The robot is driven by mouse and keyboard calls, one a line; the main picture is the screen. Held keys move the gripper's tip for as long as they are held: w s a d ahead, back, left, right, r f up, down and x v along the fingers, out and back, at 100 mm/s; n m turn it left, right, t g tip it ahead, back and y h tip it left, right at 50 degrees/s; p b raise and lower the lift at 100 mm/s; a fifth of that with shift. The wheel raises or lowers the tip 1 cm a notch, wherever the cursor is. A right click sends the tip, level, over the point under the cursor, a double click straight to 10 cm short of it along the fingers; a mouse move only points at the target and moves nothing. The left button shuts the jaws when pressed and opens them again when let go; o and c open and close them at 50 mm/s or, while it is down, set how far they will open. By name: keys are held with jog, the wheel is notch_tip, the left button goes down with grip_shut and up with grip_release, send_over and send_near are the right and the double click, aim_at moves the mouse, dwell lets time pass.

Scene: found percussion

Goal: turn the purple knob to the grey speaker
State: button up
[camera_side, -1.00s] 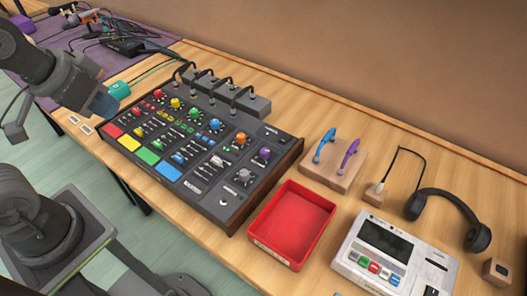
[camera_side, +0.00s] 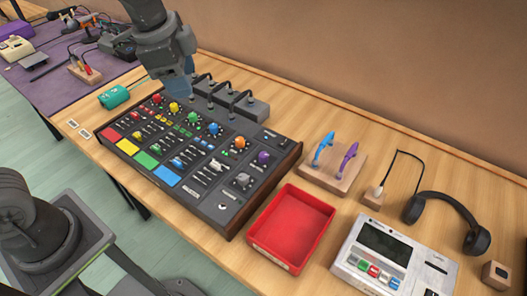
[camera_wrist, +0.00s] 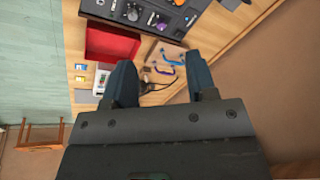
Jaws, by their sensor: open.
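The purple knob (camera_side: 264,157) sits on the right side of the dark mixer panel (camera_side: 225,212), to the right of an orange knob (camera_side: 239,142). My gripper (camera_side: 180,90) is open and empty, above the mixer's back left part, well apart from the purple knob. Its two dark blue fingers stand apart in the wrist view (camera_wrist: 160,82). Grey boxes (camera_side: 256,110) with plugged cables stand along the mixer's back edge. I cannot tell which mark or thing is the grey speaker. The direction of the purple knob's pointer is too small to read.
A red tray (camera_side: 291,228) lies right of the mixer. Behind it is a wooden stand (camera_side: 332,175) with blue and purple handles. A white device (camera_side: 391,258) and headphones (camera_side: 445,212) are farther right. A teal object (camera_side: 114,97) lies left. Cables arch behind the mixer.

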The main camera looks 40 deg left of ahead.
jog(key=w+d+f+m+g, duration=0.2)
jog(key=w+d+f+m, duration=0.35)
jog(key=w, duration=0.25)
jog(key=m, duration=0.6)
send_over(263, 155)
notch_tip(263, 155, down, 7)
jog(key=shift+n+g, duration=0.25)
jog(key=shift+g, duration=0.15)
notch_tip(263, 155, down, 13)
jog(key=shift+r, duration=0.15)
jog(key=shift+c, duration=0.4)
jog(key=c, duration=0.8)
jog(key=shift+c, duration=0.2)
